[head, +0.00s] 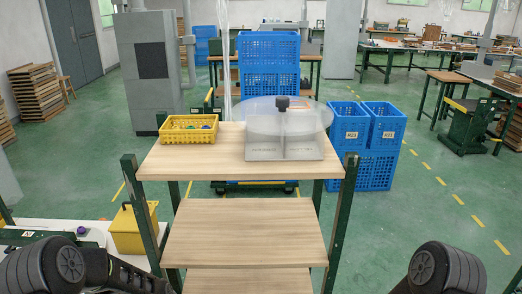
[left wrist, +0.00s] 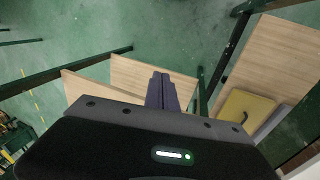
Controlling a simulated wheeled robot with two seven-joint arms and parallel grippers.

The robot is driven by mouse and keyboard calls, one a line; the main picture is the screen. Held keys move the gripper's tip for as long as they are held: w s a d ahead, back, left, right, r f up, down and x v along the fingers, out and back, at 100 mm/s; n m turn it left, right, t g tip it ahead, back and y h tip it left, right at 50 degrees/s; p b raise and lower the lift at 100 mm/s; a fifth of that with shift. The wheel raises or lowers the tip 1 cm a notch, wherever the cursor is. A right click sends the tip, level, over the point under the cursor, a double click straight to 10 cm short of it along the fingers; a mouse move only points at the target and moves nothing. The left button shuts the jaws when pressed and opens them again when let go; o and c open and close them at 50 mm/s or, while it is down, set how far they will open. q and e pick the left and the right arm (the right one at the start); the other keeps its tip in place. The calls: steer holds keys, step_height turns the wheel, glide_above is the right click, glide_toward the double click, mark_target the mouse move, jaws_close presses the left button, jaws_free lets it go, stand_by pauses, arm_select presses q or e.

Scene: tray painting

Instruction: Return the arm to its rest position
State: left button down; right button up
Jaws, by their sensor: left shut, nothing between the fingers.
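My left gripper (left wrist: 162,92) shows in the left wrist view with its two dark fingers together and nothing between them. It hangs over the green floor, beside wooden shelf boards (left wrist: 150,76), touching nothing that I can see. In the head view, my left arm (head: 70,265) is folded low at the bottom left, and its fingertips cannot be made out there. My right arm (head: 440,268) shows only as a dark joint at the bottom right; its gripper is out of the picture.
A wooden shelf rack (head: 245,235) with green posts stands ahead. Its top holds a yellow basket (head: 188,129) and a clear round disc on a stand (head: 285,118). A yellow box (head: 133,228) stands at the left, near my left arm. Blue crates (head: 362,170) stand behind.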

arm_select(q)
steer(key=s+d+f, duration=0.1)
steer(key=s+d, duration=0.2)
steer(key=s, duration=0.4)
steer(key=s+d+f+n, duration=0.1)
steer(key=s+d+f, duration=0.1)
steer(key=s+d, duration=0.2)
steer(key=s+d+f+h, duration=0.1)
steer(key=s+d, duration=0.3)
steer(key=s, duration=0.6)
steer(key=shift+s+d+f+n, duration=0.2)
steer(key=shift+f+n, duration=0.2)
steer(key=shift+f, duration=0.15)
